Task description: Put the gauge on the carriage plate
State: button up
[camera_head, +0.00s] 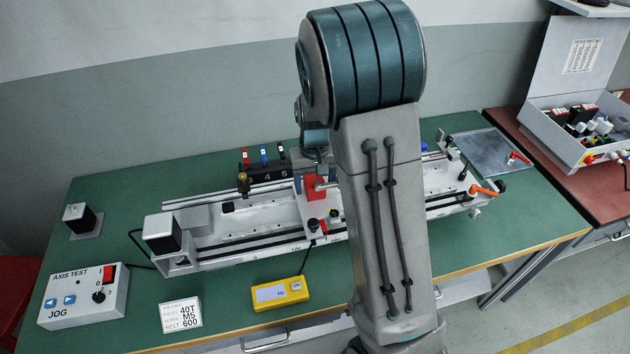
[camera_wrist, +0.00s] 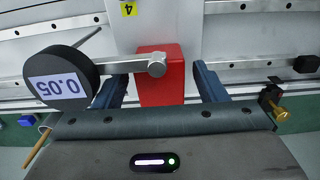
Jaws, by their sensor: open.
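The gauge has a red block base (camera_wrist: 160,88), a grey arm and a round black dial (camera_wrist: 60,78) reading 0.05 in the wrist view. In the head view its red block (camera_head: 315,188) is at the middle of the gantry, over the pale carriage plate (camera_head: 306,212). The plate (camera_wrist: 150,25) also shows behind the block in the wrist view, with a yellow "4" tag. My gripper (camera_wrist: 157,78) is open, one finger on each side of the red block, with a visible gap on the right. The block's underside is hidden, so I cannot tell its contact with the plate.
Long gantry rails (camera_head: 245,237) run beside the carriage. A jog box (camera_head: 84,296), a label card (camera_head: 180,314) and a yellow meter (camera_head: 281,293) lie along the front. A grey tray (camera_head: 490,150) is at the back right. My arm hides part of the gantry.

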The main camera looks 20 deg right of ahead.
notch_tip(320, 180, up, 11)
jog(key=s+r+t, duration=0.3)
jog(key=s, duration=1.8)
jog(key=shift+s, duration=0.1)
